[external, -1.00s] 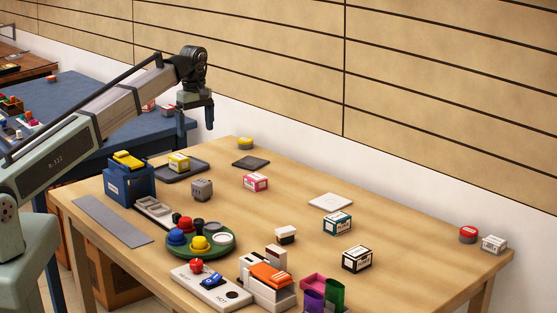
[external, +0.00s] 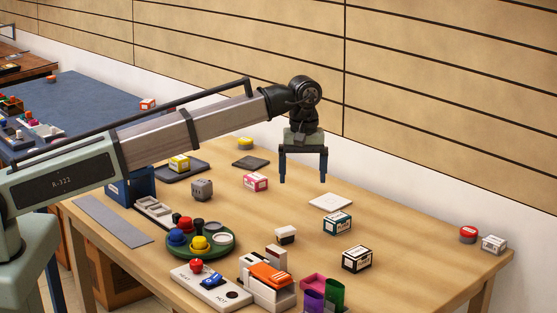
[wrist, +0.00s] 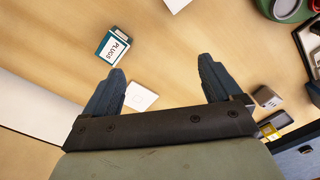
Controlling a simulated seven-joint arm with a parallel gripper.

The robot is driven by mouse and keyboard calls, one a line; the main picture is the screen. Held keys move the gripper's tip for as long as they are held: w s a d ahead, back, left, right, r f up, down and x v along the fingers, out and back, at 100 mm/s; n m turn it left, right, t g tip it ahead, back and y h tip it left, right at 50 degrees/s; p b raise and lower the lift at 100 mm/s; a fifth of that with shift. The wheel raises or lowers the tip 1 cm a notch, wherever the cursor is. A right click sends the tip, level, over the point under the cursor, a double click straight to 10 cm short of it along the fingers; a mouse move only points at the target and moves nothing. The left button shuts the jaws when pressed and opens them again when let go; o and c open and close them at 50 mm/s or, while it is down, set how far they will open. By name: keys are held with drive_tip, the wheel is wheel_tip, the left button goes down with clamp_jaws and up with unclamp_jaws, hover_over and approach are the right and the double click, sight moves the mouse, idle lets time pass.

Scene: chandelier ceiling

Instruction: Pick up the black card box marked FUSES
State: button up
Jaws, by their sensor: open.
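A black card box (external: 357,259) with a white label stands on the right part of the wooden table in the external view; its lettering is too small to read. It cannot be made out in the wrist view. My gripper (external: 303,181) is open and empty, pointing down, well above the table. It is up and to the left of the black box in the picture. In the wrist view both fingers of my gripper (wrist: 162,68) are spread with only table between them.
A teal box (external: 337,223), marked PLUGS in the wrist view (wrist: 113,46), stands near the black box. A white tile (external: 331,202) lies behind it. An orange-topped holder (external: 268,284) and purple and green cups (external: 333,293) stand in front.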

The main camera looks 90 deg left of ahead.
drive_tip(key=w+d+m, duration=0.3)
drive_tip(key=w+d, duration=0.4)
drive_tip(key=d, duration=0.5)
drive_tip(key=m, duration=1.3)
hover_over(359, 252)
drive_tip(key=m, duration=1.2)
drive_tip(key=f, duration=0.8)
drive_tip(key=shift+s+a, duration=0.1)
drive_tip(key=shift+a, duration=0.15)
drive_tip(key=shift+d+f, duration=0.15)
drive_tip(key=shift+f, duration=1.15)
drive_tip(key=shift+d+f, duration=0.1)
drive_tip(key=shift+f, duration=1.15)
drive_tip(key=shift+c, duration=0.3)
drive_tip(key=c, duration=1)
